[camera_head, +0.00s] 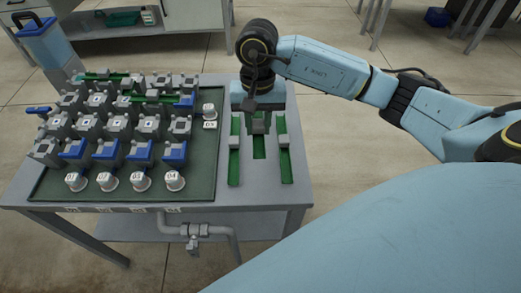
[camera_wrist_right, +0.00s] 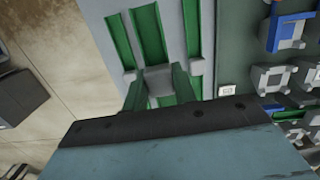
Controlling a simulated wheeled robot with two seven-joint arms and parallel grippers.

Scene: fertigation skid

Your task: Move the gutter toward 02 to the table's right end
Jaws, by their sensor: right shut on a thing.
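Three green gutters lie side by side at the table's right end: a left one (camera_head: 234,165), a middle one (camera_head: 259,148) and a right one (camera_head: 286,168). Each has a small grey block on it. They also show in the wrist view, the middle one (camera_wrist_right: 152,38) between the two others. My right gripper (camera_head: 259,122) is over the middle gutter, fingers down. In the wrist view its fingers (camera_wrist_right: 159,88) are shut on the middle gutter's grey block (camera_wrist_right: 158,75). The gripper hides the middle gutter's far part. My left gripper is out of view. I cannot read which gutter is toward 02.
A dark green tray (camera_head: 205,185) to the left holds several grey blocks, some with blue parts, and white numbered caps (camera_head: 108,181). More green strips (camera_head: 100,76) lie among the blocks. A grey pipe with a valve (camera_head: 193,230) runs below the front edge. The table's near right corner (camera_head: 295,197) is bare.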

